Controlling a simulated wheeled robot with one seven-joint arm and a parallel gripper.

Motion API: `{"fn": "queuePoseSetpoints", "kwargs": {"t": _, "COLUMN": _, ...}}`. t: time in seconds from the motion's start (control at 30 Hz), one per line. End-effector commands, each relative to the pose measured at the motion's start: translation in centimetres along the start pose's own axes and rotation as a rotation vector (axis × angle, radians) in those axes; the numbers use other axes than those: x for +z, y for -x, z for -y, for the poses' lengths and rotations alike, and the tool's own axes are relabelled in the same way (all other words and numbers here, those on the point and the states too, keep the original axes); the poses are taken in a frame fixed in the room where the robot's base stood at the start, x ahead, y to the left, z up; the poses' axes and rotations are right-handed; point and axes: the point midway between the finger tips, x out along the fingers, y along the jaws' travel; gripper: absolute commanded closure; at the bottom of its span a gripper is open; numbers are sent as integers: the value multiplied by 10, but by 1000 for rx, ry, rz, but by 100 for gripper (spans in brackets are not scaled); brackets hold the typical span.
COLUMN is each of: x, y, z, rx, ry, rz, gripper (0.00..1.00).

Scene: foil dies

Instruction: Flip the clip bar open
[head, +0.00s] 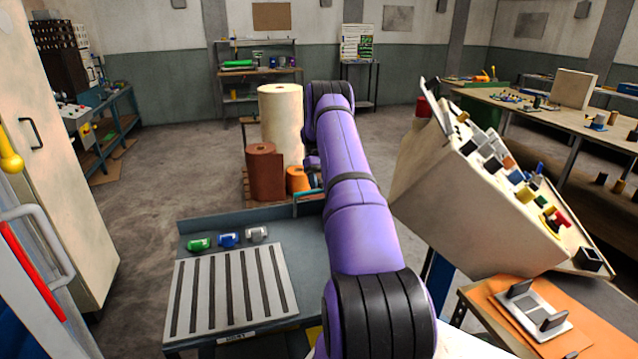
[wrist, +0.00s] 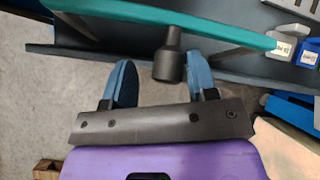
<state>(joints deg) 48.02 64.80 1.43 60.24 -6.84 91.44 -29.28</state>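A teal bar (wrist: 215,27), which I take to be the clip bar, runs across the top of the wrist view. A dark cylindrical knob (wrist: 169,66) sticks out from it towards my gripper. My gripper (wrist: 161,72) is open, its two blue fingers apart with the knob between them in the picture. The knob appears closer to the right finger; I cannot tell whether they touch. In the head view my purple arm hides most of the gripper and the bar. Green (head: 199,244), blue (head: 229,240) and grey (head: 257,234) dies sit in a row on the blue-grey bench (head: 190,226).
A slotted plate (head: 228,290) lies on the bench in front of the dies. Brown rolls (head: 264,172) and a tall cream roll (head: 281,118) stand behind. A tilted console (head: 470,215) is right of my arm. Open floor lies to the left.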

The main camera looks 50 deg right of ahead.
Motion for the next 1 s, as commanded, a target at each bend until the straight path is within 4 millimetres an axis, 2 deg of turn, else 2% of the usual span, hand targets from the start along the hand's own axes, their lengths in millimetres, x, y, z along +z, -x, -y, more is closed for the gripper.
{"fn": "queuePoseSetpoints", "kwargs": {"t": 0.2, "x": 0, "y": 3, "z": 2, "rx": -1, "ry": 2, "rz": -1, "gripper": 47}}
{"fn": "queuePoseSetpoints", "kwargs": {"t": 0.33, "x": -1, "y": 12, "z": 2, "rx": -1, "ry": 2, "rz": -2, "gripper": 47}}
{"fn": "queuePoseSetpoints", "kwargs": {"t": 0.8, "x": -1, "y": 84, "z": 0, "rx": 0, "ry": 0, "rz": -3, "gripper": 47}}
{"fn": "queuePoseSetpoints", "kwargs": {"t": 1.0, "x": -1, "y": 101, "z": -1, "rx": 0, "ry": 0, "rz": -2, "gripper": 47}}
